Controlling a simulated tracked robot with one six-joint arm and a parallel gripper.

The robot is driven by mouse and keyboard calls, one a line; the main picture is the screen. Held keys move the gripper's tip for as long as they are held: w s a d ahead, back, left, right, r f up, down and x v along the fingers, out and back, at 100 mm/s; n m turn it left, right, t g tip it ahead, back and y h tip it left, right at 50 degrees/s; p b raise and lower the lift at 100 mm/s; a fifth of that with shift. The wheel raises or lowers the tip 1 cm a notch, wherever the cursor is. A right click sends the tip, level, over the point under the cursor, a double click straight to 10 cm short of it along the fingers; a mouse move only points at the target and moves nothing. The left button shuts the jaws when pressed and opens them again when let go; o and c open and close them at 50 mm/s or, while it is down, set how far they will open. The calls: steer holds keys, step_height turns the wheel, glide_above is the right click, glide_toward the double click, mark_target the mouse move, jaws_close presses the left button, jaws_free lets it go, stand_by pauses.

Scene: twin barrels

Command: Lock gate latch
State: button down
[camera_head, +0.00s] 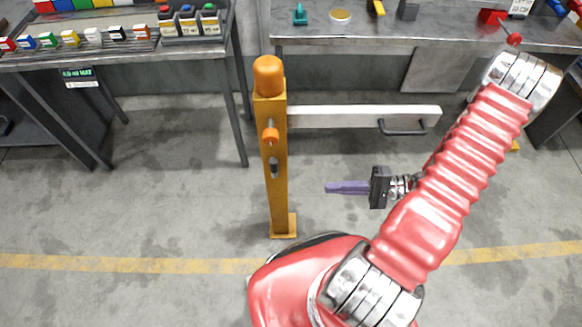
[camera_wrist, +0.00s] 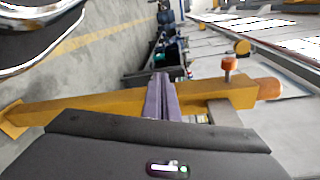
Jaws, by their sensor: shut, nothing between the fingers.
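A yellow gate post (camera_head: 277,200) stands upright near the middle of the head view, with an orange rounded cap (camera_head: 268,76). An orange latch knob (camera_head: 270,135) sticks out of its front face, with a small dark fitting (camera_head: 274,167) below. A pale gate bar (camera_head: 345,116) with a dark handle (camera_head: 403,127) extends right from the post. My gripper (camera_head: 329,187) has purple fingers, shut and empty, pointing left toward the post from below the bar, apart from the knob. In the wrist view the post (camera_wrist: 95,107) lies sideways behind the fingers, with the knob (camera_wrist: 229,63) to their right.
A workbench (camera_head: 110,50) with colored blocks and buttons stands back left. Another bench (camera_head: 350,45) with small items stands back right, behind the gate bar. Open concrete floor (camera_head: 120,215) with a yellow line lies left of the post.

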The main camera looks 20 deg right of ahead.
steer(key=shift+w+d+r+n+t, duration=0.4)
steer(key=shift+w+n+t, duration=0.15)
steer(key=shift+w+n, duration=0.15)
steer(key=shift+w+d+r+n+t, duration=0.4)
steer(key=shift+w+n+t, duration=0.2)
steer(key=shift+n, duration=0.1)
steer(key=shift+a, duration=0.1)
glide_toward(274, 163)
steer(key=w+a+f, duration=0.3)
steer(key=a, duration=0.1)
steer(key=shift+w+a+f, duration=0.2)
steer(key=shift+w+a, duration=0.1)
steer(key=shift+a+r, duration=0.15)
